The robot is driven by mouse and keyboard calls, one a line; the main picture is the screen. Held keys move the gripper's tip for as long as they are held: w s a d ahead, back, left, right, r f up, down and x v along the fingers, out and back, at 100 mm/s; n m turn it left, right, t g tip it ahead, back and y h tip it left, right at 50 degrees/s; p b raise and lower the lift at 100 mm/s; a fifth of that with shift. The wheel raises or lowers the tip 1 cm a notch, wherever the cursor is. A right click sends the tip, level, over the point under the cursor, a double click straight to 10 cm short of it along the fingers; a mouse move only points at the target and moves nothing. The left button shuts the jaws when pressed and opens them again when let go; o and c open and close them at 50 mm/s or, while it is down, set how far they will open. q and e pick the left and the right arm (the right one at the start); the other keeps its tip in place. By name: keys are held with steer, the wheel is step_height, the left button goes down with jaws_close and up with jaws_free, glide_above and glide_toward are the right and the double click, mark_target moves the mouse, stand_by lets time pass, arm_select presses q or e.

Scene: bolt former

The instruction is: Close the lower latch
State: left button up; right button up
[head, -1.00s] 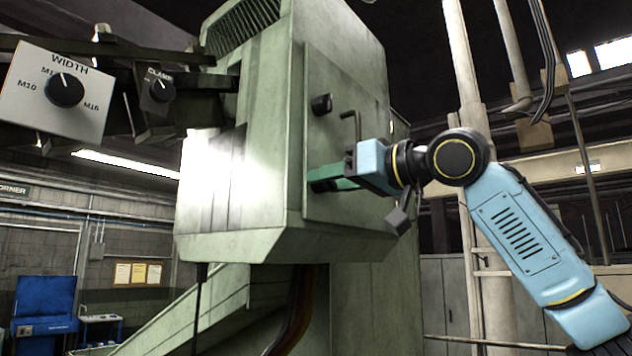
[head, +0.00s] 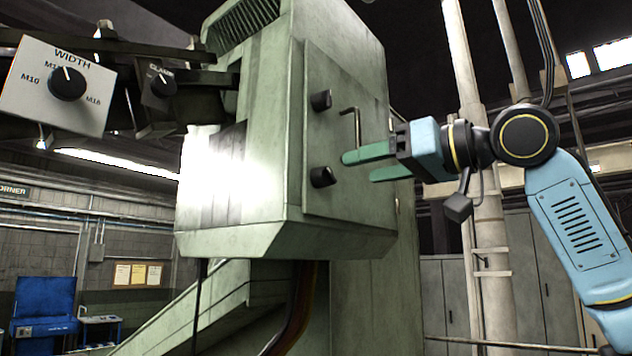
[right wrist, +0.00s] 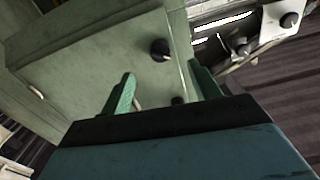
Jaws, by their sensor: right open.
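The lower latch (head: 322,177) is a short black knob on the side panel of the green machine (head: 345,225), below a similar black upper latch (head: 321,100). My right gripper (head: 360,168) is open and empty, its green fingers apart to the right of the lower latch and not touching it. The fingers also show in the right wrist view (right wrist: 160,72), with two black knobs beyond them; I cannot surely tell which is the lower latch. Whether it is open or closed is unclear. My left gripper is out of view.
A bent metal handle (head: 352,118) stands out from the panel just above my right fingers. A WIDTH dial box (head: 60,85) and a CLAMP dial (head: 162,84) hang at the left. A pale pole (head: 480,180) rises behind my right arm.

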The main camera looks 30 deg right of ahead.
steer(key=shift+s+d, duration=0.1)
steer(key=shift+s, duration=0.15)
